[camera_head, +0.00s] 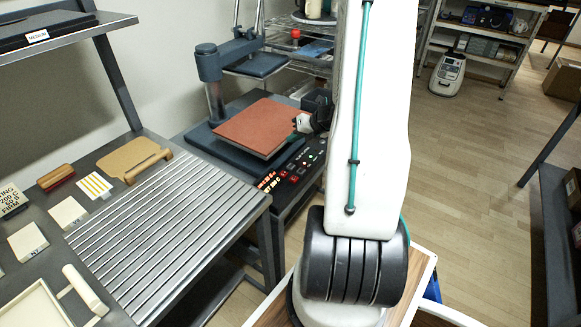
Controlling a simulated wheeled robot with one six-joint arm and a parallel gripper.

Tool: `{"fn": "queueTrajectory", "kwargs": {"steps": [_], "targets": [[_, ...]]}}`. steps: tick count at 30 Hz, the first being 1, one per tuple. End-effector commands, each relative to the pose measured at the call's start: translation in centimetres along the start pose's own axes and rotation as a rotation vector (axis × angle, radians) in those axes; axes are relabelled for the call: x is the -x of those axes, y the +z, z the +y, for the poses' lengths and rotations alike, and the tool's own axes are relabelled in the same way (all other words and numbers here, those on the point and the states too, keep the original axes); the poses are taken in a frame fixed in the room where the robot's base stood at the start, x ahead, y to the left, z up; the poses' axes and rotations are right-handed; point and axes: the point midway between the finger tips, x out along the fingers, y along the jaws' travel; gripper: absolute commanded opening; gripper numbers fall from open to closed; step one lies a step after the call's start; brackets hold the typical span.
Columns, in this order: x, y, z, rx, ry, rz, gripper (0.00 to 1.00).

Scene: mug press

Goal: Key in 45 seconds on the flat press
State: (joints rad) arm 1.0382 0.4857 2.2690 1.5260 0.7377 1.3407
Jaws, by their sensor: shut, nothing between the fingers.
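The flat press (258,127) stands on a dark bench beyond the ribbed metal table, with a reddish-brown square pad on its dark base. Its dark control panel (292,174) faces the near right side, with glowing red-orange displays and small buttons. The display digits are too small to read surely. My gripper (301,124) is beside the pad's right corner, above the far end of the panel. It is shut and empty. My white arm hides part of it and the right side of the panel. I cannot tell whether it touches anything.
The ribbed table (165,232) at the left holds pale blocks, a wooden board (133,158) and a partly cut-off sign (10,200). A shelf (65,35) stands above it. A wire rack is behind the press. The wooden floor (465,180) at the right is largely clear.

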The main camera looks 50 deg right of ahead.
Motion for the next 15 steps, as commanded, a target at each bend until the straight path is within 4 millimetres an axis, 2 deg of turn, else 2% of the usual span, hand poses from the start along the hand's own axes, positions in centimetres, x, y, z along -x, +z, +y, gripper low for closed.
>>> {"fn": "queueTrajectory", "kwargs": {"steps": [8, 15], "targets": [[-0.8, -0.6, -0.5, 0.001, 0.002, 0.003, 0.0], [-3.0, -2.3, -2.1, 0.0, 0.002, 0.004, 0.0]]}}
